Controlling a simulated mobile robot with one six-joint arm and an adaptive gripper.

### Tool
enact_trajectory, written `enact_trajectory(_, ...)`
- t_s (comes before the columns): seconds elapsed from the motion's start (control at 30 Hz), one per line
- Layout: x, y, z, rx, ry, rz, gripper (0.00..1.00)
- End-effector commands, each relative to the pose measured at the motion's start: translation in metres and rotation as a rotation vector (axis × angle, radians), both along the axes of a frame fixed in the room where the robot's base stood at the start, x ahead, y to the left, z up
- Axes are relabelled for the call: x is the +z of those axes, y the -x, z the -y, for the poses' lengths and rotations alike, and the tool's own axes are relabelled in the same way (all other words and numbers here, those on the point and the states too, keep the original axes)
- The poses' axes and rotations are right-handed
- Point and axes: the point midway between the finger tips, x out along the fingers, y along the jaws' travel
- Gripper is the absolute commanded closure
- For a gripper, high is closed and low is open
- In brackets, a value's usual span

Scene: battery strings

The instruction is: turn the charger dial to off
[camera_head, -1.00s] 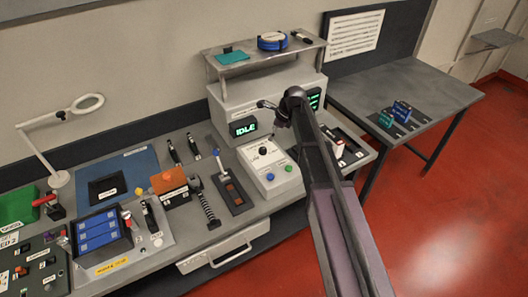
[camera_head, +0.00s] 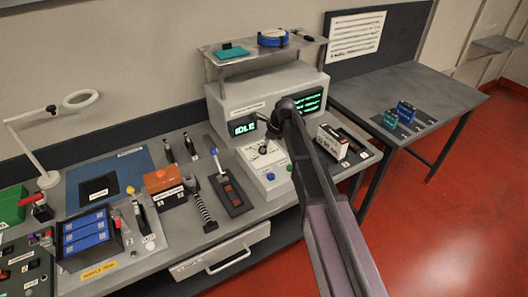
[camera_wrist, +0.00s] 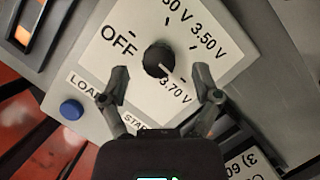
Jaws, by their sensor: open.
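The charger dial (camera_wrist: 157,59) is a dark round knob on a white panel in the wrist view. Its light pointer mark faces down-right, toward the 3.70 V label (camera_wrist: 176,91). The OFF label (camera_wrist: 119,40) is up-left of the knob, with 3.50 V to the right. My gripper (camera_wrist: 160,73) is open, with one fingertip on each side of the knob in the picture and no visible contact. In the head view my arm partly covers the panel.
A blue button (camera_wrist: 72,110) sits on the charger beside the LOAD label. Left of the charger stands a lever (camera_head: 214,155) on a dark plate. A white boxed unit (camera_head: 332,142) stands to the right. A shelf (camera_head: 235,60) overhangs behind.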

Motion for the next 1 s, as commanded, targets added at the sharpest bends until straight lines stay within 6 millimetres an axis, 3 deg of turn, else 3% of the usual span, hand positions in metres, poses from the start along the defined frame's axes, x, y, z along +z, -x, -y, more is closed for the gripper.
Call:
enact_trajectory(0.23,-0.0150,-0.0013,-0.0052,-0.001,0.000,0.000,0.19)
enact_trajectory(0.7,-0.0166,-0.0014,-0.0067,-0.001,0.000,0.000,0.19)
enact_trajectory(0.9,-0.0167,-0.0014,-0.0068,0.000,0.000,0.001,0.79)
enact_trajectory(0.97,-0.0167,-0.0015,-0.0069,0.000,0.000,0.001,0.96)
enact_trajectory(1.0,-0.0167,-0.0017,-0.0068,0.000,0.000,0.001,1.00)
